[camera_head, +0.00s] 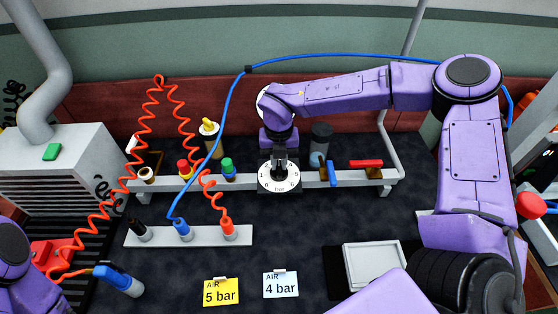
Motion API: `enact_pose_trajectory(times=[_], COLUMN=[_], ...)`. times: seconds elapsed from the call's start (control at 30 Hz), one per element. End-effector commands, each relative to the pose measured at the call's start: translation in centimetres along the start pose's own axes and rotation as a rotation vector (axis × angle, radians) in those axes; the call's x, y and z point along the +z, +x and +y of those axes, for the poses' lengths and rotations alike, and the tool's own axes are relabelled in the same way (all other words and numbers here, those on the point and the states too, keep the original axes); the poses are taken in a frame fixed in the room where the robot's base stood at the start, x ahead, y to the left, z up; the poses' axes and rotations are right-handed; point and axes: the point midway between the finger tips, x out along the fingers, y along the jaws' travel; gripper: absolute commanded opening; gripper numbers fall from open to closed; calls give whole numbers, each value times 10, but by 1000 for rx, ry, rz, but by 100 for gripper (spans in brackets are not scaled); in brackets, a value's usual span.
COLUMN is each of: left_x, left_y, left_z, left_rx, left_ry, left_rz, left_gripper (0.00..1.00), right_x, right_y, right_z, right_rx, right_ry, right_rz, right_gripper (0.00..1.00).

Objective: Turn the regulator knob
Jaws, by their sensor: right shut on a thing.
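The regulator's white round dial (279,187) shows on the rail at the middle of the view, with numbers around its edge and the word bar at its lower side. My right gripper (279,163) points down over the dial's centre, from the purple arm reaching in from the right. It is shut on the regulator knob, which its fingers mostly hide. The dial's upper part is also covered, so I cannot read the setting. Of my left arm, only a purple part shows at the lower left corner; its gripper is out of view.
A yellow 5 bar card (221,292) and a white 4 bar card (281,284) stand in front. Red coiled hoses (155,105) and a blue hose (225,120) cross the left side. A blue-handled valve (332,174) stands right of the dial. A white tray (373,267) lies lower right.

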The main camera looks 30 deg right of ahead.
Motion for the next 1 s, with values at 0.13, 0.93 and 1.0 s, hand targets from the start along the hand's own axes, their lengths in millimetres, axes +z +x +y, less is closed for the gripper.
enact_pose_trajectory(times=[0.13, 0.93, 1.0], left_x=[0, 5, 5], left_y=[0, 12, 13], left_z=[0, 1, 1], left_rx=[0, 0, 0], left_ry=[0, 0, 0], left_rz=[0, 0, 0], left_gripper=[0, 0, 0], right_x=[-4, 0, -1], right_y=[4, -72, -85], right_z=[-1, 0, 0], right_rx=[-6, 0, -1], right_ry=[-1, 1, 0], right_rz=[13, 0, 2], right_gripper=[0, 43, 43])
